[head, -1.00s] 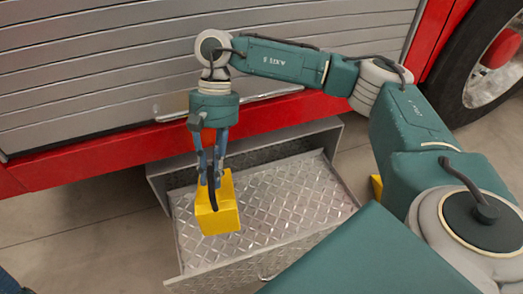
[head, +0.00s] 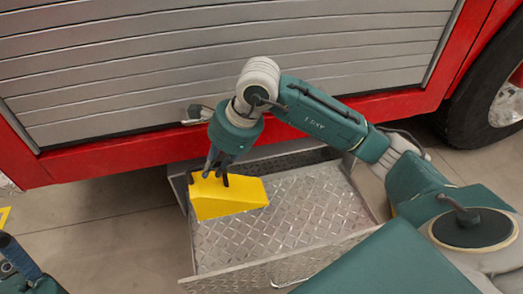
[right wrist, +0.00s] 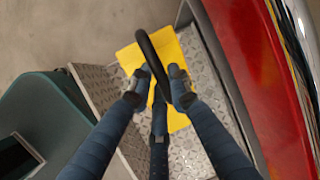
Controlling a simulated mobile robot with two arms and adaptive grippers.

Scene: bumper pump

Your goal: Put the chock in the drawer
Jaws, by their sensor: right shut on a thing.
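The yellow chock (head: 230,199) hangs from my right gripper (head: 216,172), whose fingers are shut on its black handle. It appears over the left part of the open metal drawer (head: 315,210); whether it touches the drawer floor I cannot tell. The right wrist view shows the chock (right wrist: 187,55) below the fingers (right wrist: 160,82), with the dark handle loop between them and the drawer's patterned floor (right wrist: 205,80) around it. My left gripper (head: 22,268) shows only in part at the lower left corner of the head view, away from the drawer; its opening is unclear.
The red vehicle side with a grey roller shutter (head: 150,60) stands behind the drawer. A wheel (head: 490,100) is at the right. A yellow thing (head: 4,216) shows at the left edge. Bare floor (head: 110,230) lies left of the drawer.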

